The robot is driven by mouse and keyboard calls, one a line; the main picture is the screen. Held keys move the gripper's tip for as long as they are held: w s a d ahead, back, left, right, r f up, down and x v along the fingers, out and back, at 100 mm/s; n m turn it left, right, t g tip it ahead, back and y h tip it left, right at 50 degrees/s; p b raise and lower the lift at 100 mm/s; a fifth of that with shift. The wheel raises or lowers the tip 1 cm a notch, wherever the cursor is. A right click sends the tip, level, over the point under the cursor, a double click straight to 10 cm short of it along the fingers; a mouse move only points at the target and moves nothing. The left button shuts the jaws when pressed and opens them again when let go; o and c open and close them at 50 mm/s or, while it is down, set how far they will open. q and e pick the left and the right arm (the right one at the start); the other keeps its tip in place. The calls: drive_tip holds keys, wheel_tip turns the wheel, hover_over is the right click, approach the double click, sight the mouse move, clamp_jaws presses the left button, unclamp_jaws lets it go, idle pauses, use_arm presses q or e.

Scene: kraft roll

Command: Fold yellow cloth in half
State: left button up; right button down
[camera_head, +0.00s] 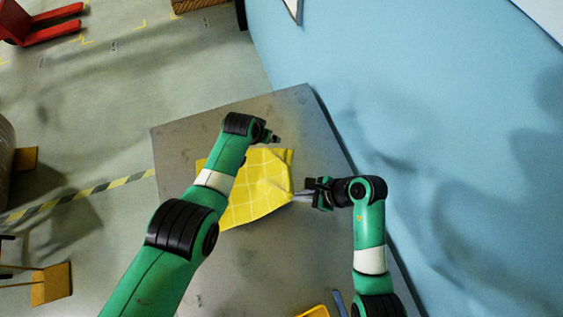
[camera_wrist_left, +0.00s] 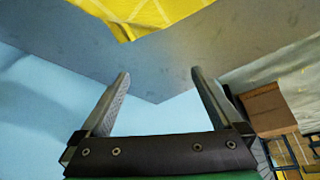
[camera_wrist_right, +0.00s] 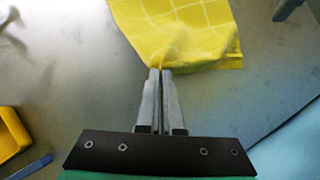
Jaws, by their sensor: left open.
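The yellow cloth (camera_head: 256,195) with a pale grid lies on the grey table, partly hidden under my left arm in the head view. Its right side looks raised and creased. My right gripper (camera_head: 299,196) is at the cloth's right edge. In the right wrist view the fingers (camera_wrist_right: 162,72) are shut together with the pinched cloth edge (camera_wrist_right: 190,40) at their tips. My left gripper (camera_head: 272,137) is by the cloth's far edge. In the left wrist view its fingers (camera_wrist_left: 159,73) are wide apart and empty, with the cloth (camera_wrist_left: 140,12) beyond them.
The grey table (camera_head: 185,135) has bare surface around the cloth. A yellow container (camera_head: 313,311) and a blue strip-like object (camera_head: 340,301) are at the near edge of the head view. A blue wall (camera_head: 440,120) stands close along the table's right side.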

use_arm(q)
drive_tip(key=p+v, duration=0.4)
drive_tip(key=shift+s+r, duration=0.2)
drive_tip(key=shift+r, duration=0.1)
use_arm(e)
drive_tip(key=r, duration=0.2)
drive_tip(key=s+r, duration=0.1)
drive_tip(key=r, duration=0.2)
drive_tip(key=shift+s+a+r, duration=0.15)
drive_tip(key=shift+a+r, duration=0.15)
drive_tip(key=shift+a, duration=0.1)
unclamp_jaws()
use_arm(q)
wheel_tip(320, 180, up, 6)
drive_tip(key=p, duration=0.6)
use_arm(e)
drive_tip(key=v, duration=0.5)
drive_tip(key=shift+a+r, duration=0.2)
drive_tip(key=shift+r, duration=0.35)
